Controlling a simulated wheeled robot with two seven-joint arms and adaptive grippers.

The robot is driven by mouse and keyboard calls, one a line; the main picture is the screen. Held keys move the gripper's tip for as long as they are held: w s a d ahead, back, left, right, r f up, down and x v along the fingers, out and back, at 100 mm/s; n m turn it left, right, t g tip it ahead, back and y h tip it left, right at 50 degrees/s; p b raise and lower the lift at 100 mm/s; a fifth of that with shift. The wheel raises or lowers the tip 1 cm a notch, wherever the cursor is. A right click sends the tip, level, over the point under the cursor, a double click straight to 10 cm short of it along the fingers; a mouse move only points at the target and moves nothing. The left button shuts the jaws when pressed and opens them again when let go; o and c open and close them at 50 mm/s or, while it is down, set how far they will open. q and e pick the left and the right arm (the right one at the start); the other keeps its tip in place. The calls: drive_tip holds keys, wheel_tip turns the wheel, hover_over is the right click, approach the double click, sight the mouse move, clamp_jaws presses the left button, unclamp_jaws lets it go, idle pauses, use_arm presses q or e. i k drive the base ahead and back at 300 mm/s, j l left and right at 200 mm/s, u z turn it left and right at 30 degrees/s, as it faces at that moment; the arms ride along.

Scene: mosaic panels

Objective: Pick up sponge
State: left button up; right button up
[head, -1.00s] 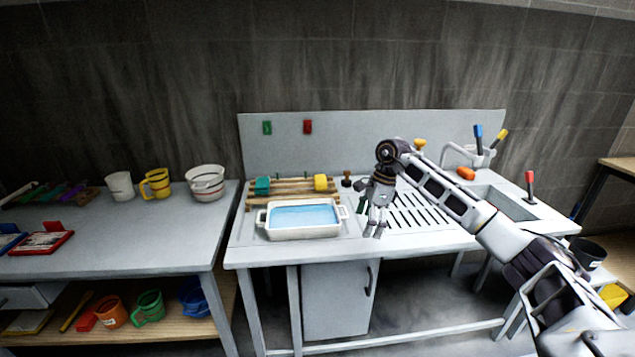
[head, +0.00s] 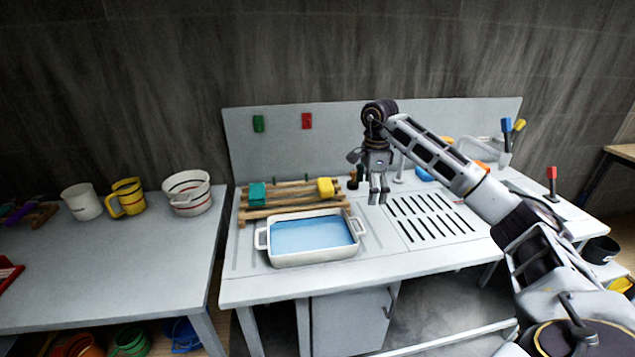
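A yellow sponge-like block (head: 325,187) lies at the right end of a slatted wooden rack (head: 290,205) on the sink counter. A teal block (head: 257,193) lies at the rack's left end. I cannot tell for certain which is the sponge. My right gripper (head: 378,200) points down above the counter, to the right of the yellow block and apart from it. Its two fingers show a small gap and hold nothing visible, so it looks open. My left gripper is not in view.
A white dish (head: 267,258) with blue liquid stands in front of the rack. A slotted drainer (head: 432,218) lies right of it, with a faucet (head: 503,150) behind. Mugs (head: 82,203) and a striped bowl (head: 187,194) stand on the left table (head: 150,260).

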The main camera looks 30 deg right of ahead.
sight(325, 189)
drive_tip(key=i, duration=0.9)
